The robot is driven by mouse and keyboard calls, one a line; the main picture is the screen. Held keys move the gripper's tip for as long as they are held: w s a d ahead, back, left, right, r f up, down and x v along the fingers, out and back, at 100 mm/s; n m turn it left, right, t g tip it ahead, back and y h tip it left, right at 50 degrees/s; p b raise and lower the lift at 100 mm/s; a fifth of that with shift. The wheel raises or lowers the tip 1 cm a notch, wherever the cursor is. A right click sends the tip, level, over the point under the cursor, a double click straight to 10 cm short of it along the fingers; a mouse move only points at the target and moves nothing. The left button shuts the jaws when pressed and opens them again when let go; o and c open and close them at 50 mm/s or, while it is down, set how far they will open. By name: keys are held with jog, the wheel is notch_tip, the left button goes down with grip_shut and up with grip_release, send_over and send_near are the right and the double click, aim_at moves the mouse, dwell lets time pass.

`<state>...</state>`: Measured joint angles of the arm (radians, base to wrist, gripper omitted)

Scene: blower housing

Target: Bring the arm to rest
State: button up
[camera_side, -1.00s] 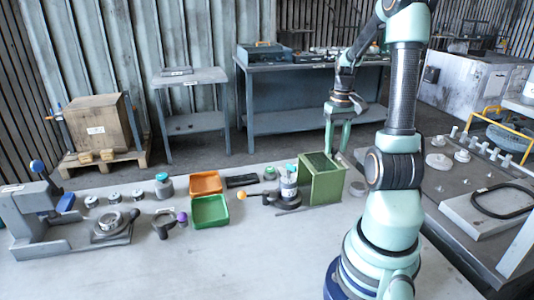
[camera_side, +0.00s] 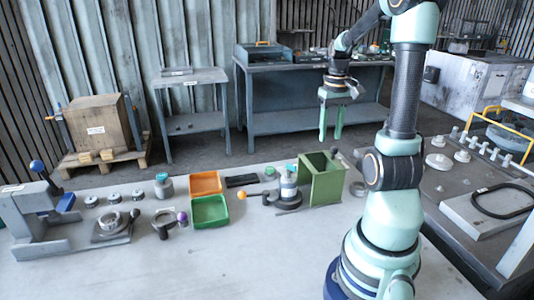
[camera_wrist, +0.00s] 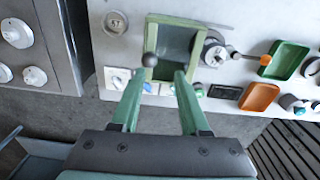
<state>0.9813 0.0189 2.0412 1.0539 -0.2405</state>
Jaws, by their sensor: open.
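My gripper (camera_side: 331,130) hangs in the air above and a little behind the green open box (camera_side: 323,178) in the side view. Its two light green fingers point down and stand apart with nothing between them. In the wrist view my gripper (camera_wrist: 164,72) shows both fingers spread, with the green box (camera_wrist: 172,45) beyond their tips.
Next to the box stands a dark round-based part (camera_side: 288,190). Green (camera_side: 210,211) and orange (camera_side: 205,184) trays lie to its left. A lever press (camera_side: 40,215) stands at the far left. The front of the table is clear. A grey bench (camera_side: 300,70) stands behind.

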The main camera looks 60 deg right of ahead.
jog(key=w+a+r+n+t+h, duration=0.1)
jog(key=w+a+r+n, duration=0.1)
jog(key=w+a, duration=0.35)
jog(key=w+a+r+n+t, duration=0.1)
jog(key=w+a+r+n, duration=0.15)
jog(key=a, duration=0.65)
jog(key=a+r+n+t+y, duration=0.1)
jog(key=a+r+n+t, duration=0.1)
jog(key=a, duration=1.3)
jog(key=shift+w+n+t, duration=0.45)
jog(key=shift+n+t, duration=0.25)
jog(key=shift+n, duration=0.25)
jog(key=shift+d, duration=0.1)
